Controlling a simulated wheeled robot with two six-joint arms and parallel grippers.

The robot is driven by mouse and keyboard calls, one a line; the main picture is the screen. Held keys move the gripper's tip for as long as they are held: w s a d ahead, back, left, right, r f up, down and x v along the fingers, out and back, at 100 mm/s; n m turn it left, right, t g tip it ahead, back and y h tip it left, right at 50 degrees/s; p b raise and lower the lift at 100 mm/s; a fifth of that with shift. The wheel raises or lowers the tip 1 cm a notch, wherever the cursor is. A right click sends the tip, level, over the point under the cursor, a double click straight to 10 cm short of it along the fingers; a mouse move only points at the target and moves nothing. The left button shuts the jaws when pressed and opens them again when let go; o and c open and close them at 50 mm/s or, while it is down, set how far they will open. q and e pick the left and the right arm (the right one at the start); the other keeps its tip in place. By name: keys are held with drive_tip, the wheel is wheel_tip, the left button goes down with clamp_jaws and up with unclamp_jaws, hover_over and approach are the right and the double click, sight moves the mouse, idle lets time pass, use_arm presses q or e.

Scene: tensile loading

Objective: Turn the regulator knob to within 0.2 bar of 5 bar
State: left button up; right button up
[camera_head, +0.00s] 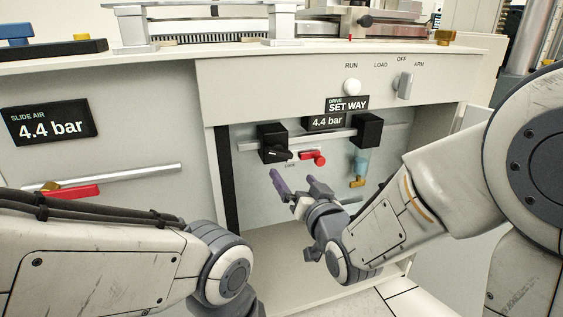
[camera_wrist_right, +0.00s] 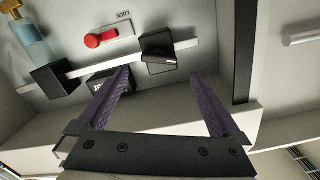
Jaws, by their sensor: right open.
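The regulator is a black block (camera_head: 272,136) on a pale rail inside the open bay, with a black knob (camera_head: 277,153) on its lower front. A small display (camera_head: 327,122) above the rail reads 4.4 bar. My right gripper (camera_head: 293,180) is open and empty, just below and in front of the knob. In the right wrist view the black regulator block (camera_wrist_right: 158,46) lies beyond the gap between the purple fingers (camera_wrist_right: 159,75), apart from them. My left arm is at the lower left; its gripper is out of view.
A red valve handle (camera_head: 313,158) sits close to the right of the knob. A second black block (camera_head: 367,131) and a bluish cylinder with a brass fitting (camera_head: 358,181) are farther right. A slide air display (camera_head: 50,122) reads 4.4 bar. A dark post (camera_head: 227,180) edges the bay's left side.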

sight(281, 155)
drive_tip(key=shift+t, duration=0.3)
drive_tip(key=b+x, duration=0.1)
drive_tip(key=x, duration=0.4)
drive_tip(key=b+x, duration=0.1)
drive_tip(key=x, duration=0.4)
drive_tip(key=shift+w+d+r+b, duration=0.15)
drive_tip(key=shift+w+r+b, duration=0.1)
drive_tip(key=shift+w+b, duration=0.05)
drive_tip(key=c, duration=1.1)
drive_tip(key=shift+m, duration=0.5)
drive_tip(key=shift+m+b, duration=0.55)
drive_tip(key=shift+m, duration=1.85)
